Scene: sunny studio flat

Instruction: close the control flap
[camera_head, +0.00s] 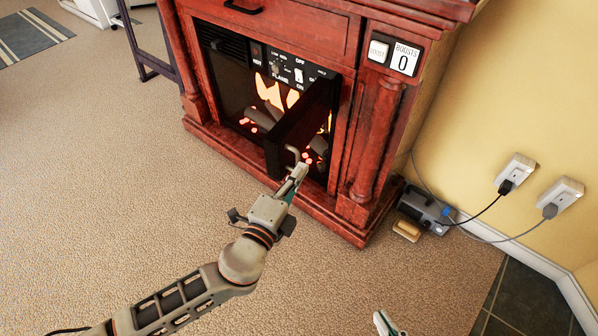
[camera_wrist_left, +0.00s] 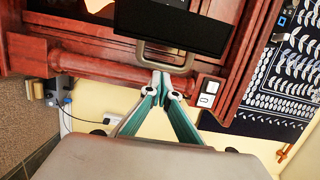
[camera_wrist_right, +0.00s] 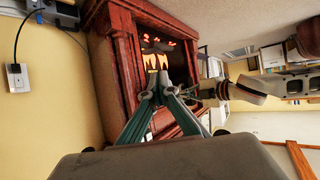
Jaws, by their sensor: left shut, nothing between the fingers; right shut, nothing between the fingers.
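The control flap (camera_head: 300,118) is a black panel on the front of the red-brown wooden fireplace (camera_head: 350,150). It stands swung out from the fireplace front, and the control panel (camera_head: 290,68) with its switches is exposed above. A grey loop handle (camera_head: 292,152) sits on the flap's outer end. My left gripper (camera_head: 301,168) is shut and empty beside this handle. In the left wrist view its tips (camera_wrist_left: 160,78) are right by the handle (camera_wrist_left: 166,55) below the flap (camera_wrist_left: 175,25); whether they touch, I cannot tell. My right gripper (camera_head: 382,322) is shut and empty, low in front of the fireplace; its tips show in the right wrist view (camera_wrist_right: 160,82).
A boost counter plate (camera_head: 395,55) reading 0 is on the fireplace's upper right. A grey device (camera_head: 424,210) with cables and a tan block (camera_head: 406,230) lie on the floor at right. Two wall sockets (camera_head: 516,172) are beyond.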

